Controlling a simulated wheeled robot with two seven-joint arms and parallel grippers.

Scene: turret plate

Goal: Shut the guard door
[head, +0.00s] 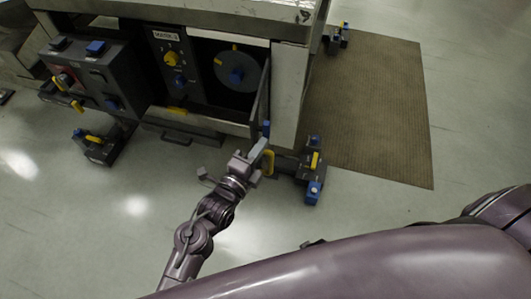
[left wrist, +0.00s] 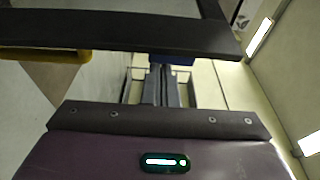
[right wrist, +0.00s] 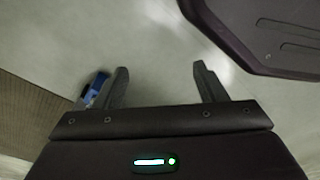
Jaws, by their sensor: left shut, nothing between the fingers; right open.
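The guard door (head: 262,98) stands open, seen nearly edge-on at the right side of the machine's opening. A yellow handle (head: 268,162) is low by its near edge. My left gripper (head: 258,152) is shut and empty, close beside the handle and the door's lower near edge; I cannot tell whether it touches. In the left wrist view, the dark door frame (left wrist: 120,38) crosses just beyond the shut fingers (left wrist: 161,80), with the yellow handle (left wrist: 45,55) at left. My right gripper (right wrist: 160,78) is open and empty above the floor; it is hidden in the head view.
A machine foot (head: 313,165) stands right of the handle. A brown mat (head: 375,110) lies at right.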

